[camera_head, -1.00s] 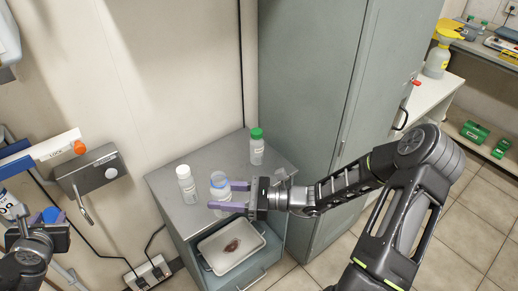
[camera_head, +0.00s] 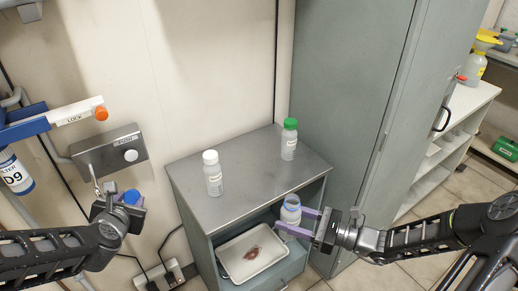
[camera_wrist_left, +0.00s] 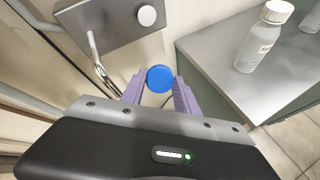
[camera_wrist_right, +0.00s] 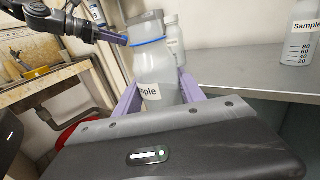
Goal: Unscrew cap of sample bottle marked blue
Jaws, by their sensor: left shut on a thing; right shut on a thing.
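The sample bottle (camera_head: 291,213) is open at the top, with a blue ring at its neck. My right gripper (camera_head: 298,224) is shut on its body and holds it in front of the cabinet's front edge, above the drawer. In the right wrist view the bottle (camera_wrist_right: 155,72) stands between the purple fingers and part of a "Sample" label shows. The blue cap (camera_wrist_left: 160,78) is off the bottle, between the fingertips of my left gripper (camera_wrist_left: 159,84). In the head view the cap (camera_head: 131,196) is at the left, near the wall box, well apart from the bottle.
A white-capped bottle (camera_head: 213,174) and a green-capped bottle (camera_head: 289,139) stand on the metal cabinet top (camera_head: 245,160). The open drawer holds a white tray (camera_head: 235,270) with a brown stain. A wall box (camera_head: 110,157) with a lever is beside my left gripper.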

